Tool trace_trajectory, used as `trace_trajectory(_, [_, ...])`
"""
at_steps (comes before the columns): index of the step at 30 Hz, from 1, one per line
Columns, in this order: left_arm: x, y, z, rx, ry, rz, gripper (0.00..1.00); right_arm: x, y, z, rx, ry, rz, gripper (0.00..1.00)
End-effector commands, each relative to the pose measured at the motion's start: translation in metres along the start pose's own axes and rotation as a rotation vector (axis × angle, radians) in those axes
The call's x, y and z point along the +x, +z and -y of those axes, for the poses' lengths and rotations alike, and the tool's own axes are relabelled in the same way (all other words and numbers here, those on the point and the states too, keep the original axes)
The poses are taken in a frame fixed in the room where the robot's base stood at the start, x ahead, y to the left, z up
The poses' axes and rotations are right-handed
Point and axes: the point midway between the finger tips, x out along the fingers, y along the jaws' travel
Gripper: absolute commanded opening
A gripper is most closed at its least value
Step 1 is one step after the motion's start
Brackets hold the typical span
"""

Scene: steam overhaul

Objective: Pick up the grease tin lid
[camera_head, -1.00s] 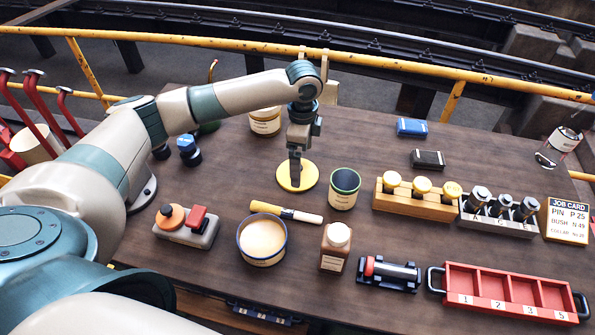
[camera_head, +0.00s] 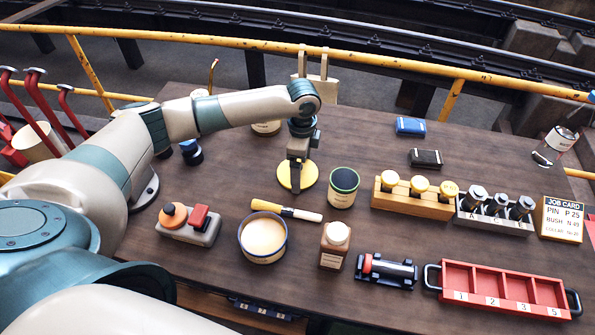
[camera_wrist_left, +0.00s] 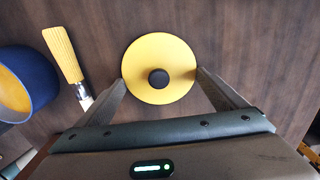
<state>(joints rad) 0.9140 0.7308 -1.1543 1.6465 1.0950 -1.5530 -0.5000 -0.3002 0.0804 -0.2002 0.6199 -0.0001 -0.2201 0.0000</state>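The grease tin lid is a flat yellow disc (camera_head: 311,174) lying on the dark wooden table. In the left wrist view the lid (camera_wrist_left: 143,75) shows a round black knob at its centre. My left gripper (camera_head: 296,186) points down over the lid in the head view. In the left wrist view its two fingers (camera_wrist_left: 160,80) are spread apart on either side of the lid's near part, with the knob between them. I cannot tell whether they touch the lid. An open tin of cream-coloured grease (camera_head: 263,237) stands nearer. My right gripper is not in view.
The table behind the lid is fairly clear.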

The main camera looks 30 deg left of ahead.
Motion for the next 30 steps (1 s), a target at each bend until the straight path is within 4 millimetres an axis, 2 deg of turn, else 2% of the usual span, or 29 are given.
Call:
trace_trajectory(9, [-0.001,0.000,0.000,0.000,0.000,0.000,0.69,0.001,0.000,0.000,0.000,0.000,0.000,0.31])
trace_trajectory(14, [-0.009,0.000,0.001,0.000,-0.002,-0.001,0.69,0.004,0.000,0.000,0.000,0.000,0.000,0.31])
trace_trajectory(17, [-0.019,-0.001,0.001,0.000,-0.002,-0.002,0.69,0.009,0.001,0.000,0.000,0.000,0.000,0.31])
trace_trajectory(30, [-0.087,0.000,0.001,0.000,-0.001,-0.001,0.69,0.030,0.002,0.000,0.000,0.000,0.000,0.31])
